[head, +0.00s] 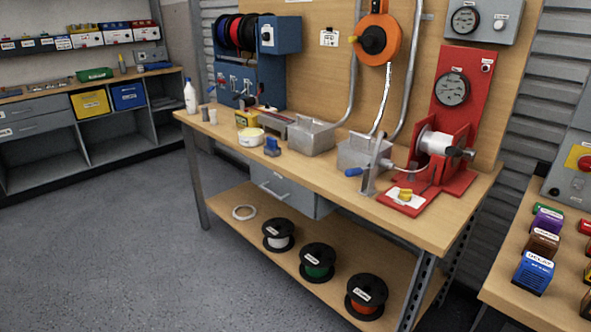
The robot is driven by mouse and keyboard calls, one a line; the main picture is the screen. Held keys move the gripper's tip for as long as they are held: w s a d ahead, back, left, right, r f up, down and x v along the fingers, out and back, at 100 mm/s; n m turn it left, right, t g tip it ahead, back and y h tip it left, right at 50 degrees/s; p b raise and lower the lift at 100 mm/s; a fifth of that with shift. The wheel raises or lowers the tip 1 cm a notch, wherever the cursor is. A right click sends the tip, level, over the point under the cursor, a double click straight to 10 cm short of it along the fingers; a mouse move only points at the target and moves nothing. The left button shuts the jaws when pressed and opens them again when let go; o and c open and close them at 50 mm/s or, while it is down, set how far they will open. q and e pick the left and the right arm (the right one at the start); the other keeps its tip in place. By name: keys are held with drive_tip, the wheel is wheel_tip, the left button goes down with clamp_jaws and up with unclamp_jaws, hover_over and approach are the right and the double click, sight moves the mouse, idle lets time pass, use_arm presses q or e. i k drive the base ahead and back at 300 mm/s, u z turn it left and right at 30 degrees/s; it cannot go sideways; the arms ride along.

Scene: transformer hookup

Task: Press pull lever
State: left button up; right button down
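A lever with a blue grip (354,172) sticks out to the left from a grey metal upright (372,170) near the front edge of the wooden workbench (340,194). It looks like the pull lever, but no readable label confirms this. Beside it on the right stands a red test stand (463,85) with a round gauge (452,89) and a silver cylinder (435,140). A yellow piece (405,194) sits on a white plate on the red base. Neither of my grippers is in view, and nothing of mine touches the lever.
Metal boxes (311,137) stand left of the lever, and an orange reel (376,38) hangs above. Wire spools (317,261) sit on the lower shelf. A second bench (500,290) with coloured blocks is at the right. The floor (130,255) in front is clear.

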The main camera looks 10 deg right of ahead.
sight(469, 154)
drive_tip(key=u, duration=0.45)
drive_tip(key=i, duration=0.7)
drive_tip(key=z, duration=0.9)
drive_tip(key=i, duration=0.9)
drive_tip(key=u, duration=0.15)
drive_tip(key=k, duration=0.95)
drive_tip(key=z, duration=1.15)
drive_tip(key=i, duration=0.5)
